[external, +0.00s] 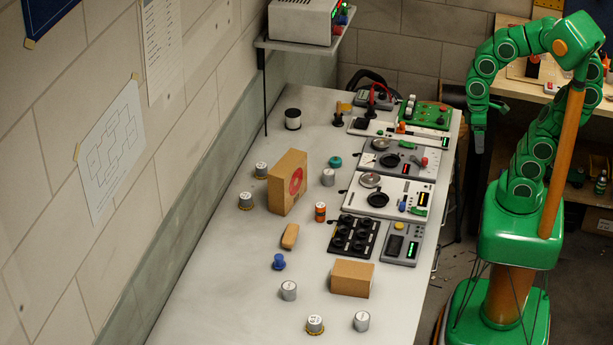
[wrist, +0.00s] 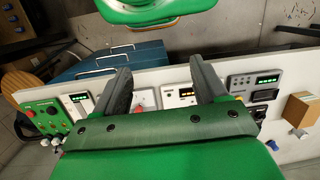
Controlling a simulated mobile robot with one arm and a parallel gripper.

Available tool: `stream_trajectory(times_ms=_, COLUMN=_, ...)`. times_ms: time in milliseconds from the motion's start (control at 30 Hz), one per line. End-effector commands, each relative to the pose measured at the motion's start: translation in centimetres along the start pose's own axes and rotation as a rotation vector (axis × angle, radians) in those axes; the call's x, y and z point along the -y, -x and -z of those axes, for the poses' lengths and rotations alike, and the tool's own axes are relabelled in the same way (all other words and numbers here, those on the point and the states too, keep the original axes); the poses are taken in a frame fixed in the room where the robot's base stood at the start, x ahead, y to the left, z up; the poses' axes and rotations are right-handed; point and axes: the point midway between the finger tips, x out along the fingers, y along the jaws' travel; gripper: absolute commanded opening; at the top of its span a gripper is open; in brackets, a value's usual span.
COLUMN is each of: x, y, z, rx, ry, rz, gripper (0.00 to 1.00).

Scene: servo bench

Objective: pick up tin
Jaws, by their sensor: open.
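Several small silver tins stand apart on the bench in the external view. One tin (external: 328,177) is right of the large cardboard box. Two more, one tin (external: 261,170) and another tin (external: 245,201), are to its left. Others are at the near end: a tin (external: 289,290), a tin (external: 315,324) and a tin (external: 361,321). Which one is meant, I cannot tell. My gripper (external: 479,140) hangs beyond the bench's right edge, away from all of them. In the wrist view my gripper (wrist: 161,82) is open, with nothing held between its two dark fingers.
The grey bench (external: 220,290) also holds a large cardboard box (external: 288,182), a smaller box (external: 352,278), a blue knob-like piece (external: 279,262) and an orange can (external: 320,211). Instrument panels (external: 396,196) line the right edge. A shelf (external: 300,45) overhangs the far left. The near left is clear.

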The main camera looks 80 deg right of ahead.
Motion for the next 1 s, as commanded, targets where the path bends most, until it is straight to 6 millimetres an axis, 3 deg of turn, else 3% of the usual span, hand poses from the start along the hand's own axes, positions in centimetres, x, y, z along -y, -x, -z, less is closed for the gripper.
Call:
stream_trajectory(times_ms=33, x=-1.7, y=0.5, z=0.0, rx=-0.019, ry=-0.048, rz=-0.051, gripper=0.75)
stream_trajectory(times_ms=300, x=-2.2, y=0.7, z=0.1, rx=-0.025, ry=-0.061, rz=-0.067, gripper=0.75)
stream_trajectory(times_ms=433, x=-2.3, y=1.0, z=1.3, rx=-0.024, ry=-0.047, rz=-0.069, gripper=0.75)
stream_trajectory(times_ms=1000, x=-1.5, y=3.3, z=14.1, rx=-0.045, ry=0.120, rz=-0.071, gripper=0.75)
